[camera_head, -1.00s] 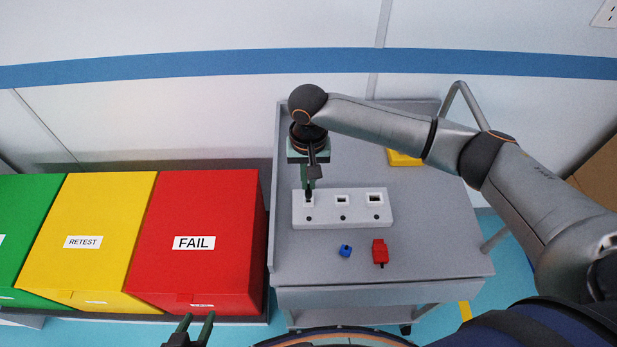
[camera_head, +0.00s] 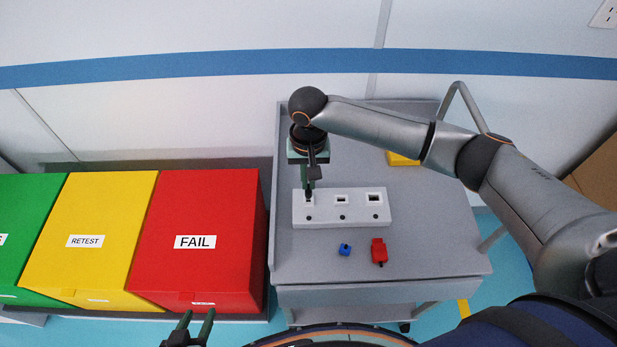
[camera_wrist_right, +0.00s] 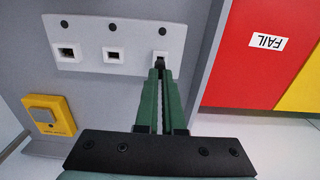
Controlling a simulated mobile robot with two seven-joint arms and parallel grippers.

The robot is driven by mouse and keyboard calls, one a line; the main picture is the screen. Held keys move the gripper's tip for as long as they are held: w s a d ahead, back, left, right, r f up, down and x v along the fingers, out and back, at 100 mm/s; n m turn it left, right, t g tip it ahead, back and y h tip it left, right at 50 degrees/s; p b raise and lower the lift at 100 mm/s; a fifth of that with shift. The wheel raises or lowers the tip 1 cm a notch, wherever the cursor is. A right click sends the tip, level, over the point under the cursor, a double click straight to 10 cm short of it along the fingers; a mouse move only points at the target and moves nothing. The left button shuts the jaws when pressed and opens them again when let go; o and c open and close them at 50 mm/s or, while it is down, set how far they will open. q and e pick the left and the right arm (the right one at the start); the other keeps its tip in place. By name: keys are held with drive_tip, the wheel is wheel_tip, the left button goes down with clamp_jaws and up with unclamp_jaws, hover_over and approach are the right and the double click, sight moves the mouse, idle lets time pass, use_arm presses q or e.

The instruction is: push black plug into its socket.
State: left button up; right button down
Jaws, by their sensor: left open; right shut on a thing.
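The white socket block (camera_head: 325,216) lies on the grey cart, with three sockets in a row. My right gripper (camera_head: 308,190) points down over its leftmost socket. In the right wrist view, my right gripper (camera_wrist_right: 160,72) is shut on the small black plug (camera_wrist_right: 160,61), which is at the socket at the right end of the block (camera_wrist_right: 88,62). The plug is mostly hidden by the fingers, and I cannot tell how deep it sits. My left gripper (camera_head: 195,326) is open and empty at the bottom edge, in front of the red bin.
A blue plug (camera_head: 345,249) and a red plug (camera_head: 379,252) lie on the cart in front of the block. A yellow box (camera_head: 403,158) sits behind. Red (camera_head: 200,255), yellow (camera_head: 88,255) and green (camera_head: 25,220) bins stand left of the cart.

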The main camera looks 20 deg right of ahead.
drive_tip(key=shift+f, duration=0.6)
drive_tip(key=c, duration=0.9)
unclamp_jaws()
drive_tip(key=shift+c, duration=0.2)
